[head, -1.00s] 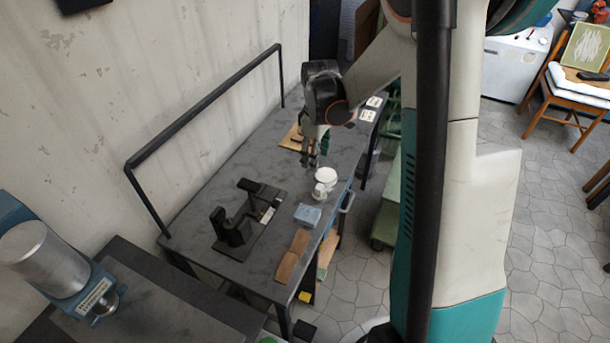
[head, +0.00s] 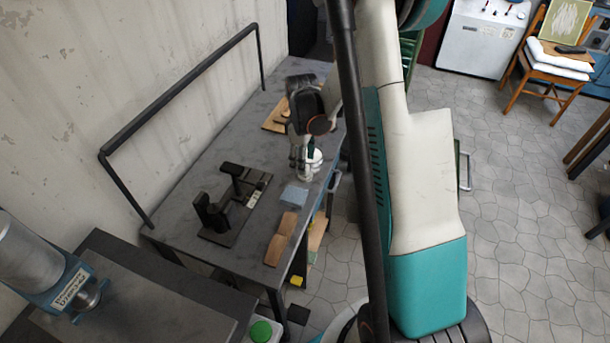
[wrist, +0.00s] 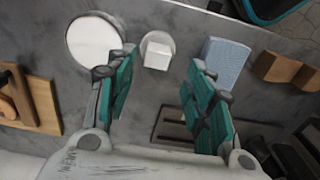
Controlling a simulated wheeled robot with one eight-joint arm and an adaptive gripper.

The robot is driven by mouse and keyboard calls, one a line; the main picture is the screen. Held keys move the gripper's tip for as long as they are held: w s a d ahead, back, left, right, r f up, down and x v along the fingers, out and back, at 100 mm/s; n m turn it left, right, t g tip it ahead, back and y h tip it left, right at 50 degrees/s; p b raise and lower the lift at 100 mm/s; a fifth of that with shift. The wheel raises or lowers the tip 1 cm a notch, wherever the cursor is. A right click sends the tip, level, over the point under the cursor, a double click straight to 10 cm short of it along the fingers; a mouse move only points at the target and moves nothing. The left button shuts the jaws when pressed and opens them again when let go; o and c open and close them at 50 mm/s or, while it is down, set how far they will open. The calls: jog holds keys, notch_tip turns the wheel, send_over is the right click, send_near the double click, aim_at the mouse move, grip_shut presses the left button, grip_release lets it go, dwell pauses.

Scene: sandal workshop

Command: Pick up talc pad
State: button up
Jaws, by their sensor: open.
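I cannot tell for sure which is the talc pad. My gripper (wrist: 157,72) is open and empty, its teal-padded fingers apart. In the wrist view the small block shows in the gap between the fingertips, and the round one lies beyond the left finger. In the head view my gripper (head: 303,158) is over the white things and partly hides them.
A blue block (wrist: 226,62) lies to the right of the small white one, with brown wooden blocks (wrist: 278,68) farther right. A black stand (head: 230,208) is on the bench. A wooden board (wrist: 42,108) lies at the other end. A black rail (head: 185,85) runs along the wall side.

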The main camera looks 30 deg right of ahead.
jog(key=f+b, duration=0.1)
jog(key=f, duration=0.1)
jog(key=f+b, duration=0.1)
jog(key=f, duration=0.1)
jog(key=shift+s+d, duration=0.1)
jog(key=shift+d, duration=0.3)
jog(key=shift+f, duration=0.4)
jog(key=c, duration=1.1)
jog(key=shift+c, duration=0.2)
jog(key=shift+r, duration=0.15)
notch_tip(320, 180, up, 20)
jog(key=p, duration=0.6)
jog(key=shift+p, duration=0.4)
